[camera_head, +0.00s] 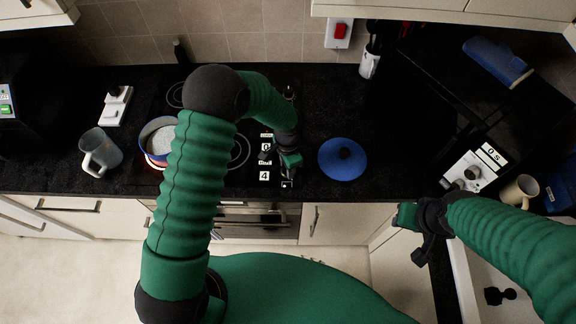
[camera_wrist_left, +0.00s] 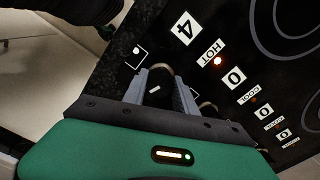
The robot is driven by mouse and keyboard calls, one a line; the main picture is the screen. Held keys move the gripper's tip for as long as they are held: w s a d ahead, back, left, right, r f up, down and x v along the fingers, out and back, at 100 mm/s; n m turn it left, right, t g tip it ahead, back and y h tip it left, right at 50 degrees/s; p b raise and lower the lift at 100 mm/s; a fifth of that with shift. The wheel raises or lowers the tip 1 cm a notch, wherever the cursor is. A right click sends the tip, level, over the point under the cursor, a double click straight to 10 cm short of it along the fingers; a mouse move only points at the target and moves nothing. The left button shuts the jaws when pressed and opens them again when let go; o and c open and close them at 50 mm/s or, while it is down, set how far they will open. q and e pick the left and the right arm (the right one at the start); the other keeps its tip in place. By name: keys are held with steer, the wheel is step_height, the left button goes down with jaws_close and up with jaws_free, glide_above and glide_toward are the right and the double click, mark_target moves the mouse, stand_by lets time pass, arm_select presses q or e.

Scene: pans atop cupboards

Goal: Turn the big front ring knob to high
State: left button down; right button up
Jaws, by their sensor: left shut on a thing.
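My left gripper (camera_head: 287,158) reaches down to the hob's control strip at the front right. In the left wrist view its two grey fingers (camera_wrist_left: 162,84) are shut on a dark knob (camera_wrist_left: 157,93), with one finger on each side. Beside the knob are a label reading 4 (camera_wrist_left: 184,29) and a HOT label (camera_wrist_left: 210,52) with a lit red light. Further labels along the strip read 0. A front hob ring (camera_head: 240,152) is partly hidden behind my left arm. My right gripper (camera_head: 411,225) hangs away from the hob at the right; its opening is unclear.
A blue pan (camera_head: 158,128) with pale contents sits on a red-glowing ring at the left. A blue lid (camera_head: 342,160) lies right of the controls. A glass jug (camera_head: 100,152) stands at the left, a mug (camera_head: 519,190) at the right. Wall cupboards overhang the back.

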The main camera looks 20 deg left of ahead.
arm_select(q)
steer(key=shift+w+a+r+m, duration=0.1)
steer(key=shift+m, duration=1.4)
steer(key=c, duration=1.3)
jaws_free()
steer(key=shift+c, duration=0.2)
steer(key=o, duration=0.3)
steer(key=shift+o, duration=0.2)
step_height(320, 180, up, 17)
steer(key=b, duration=0.2)
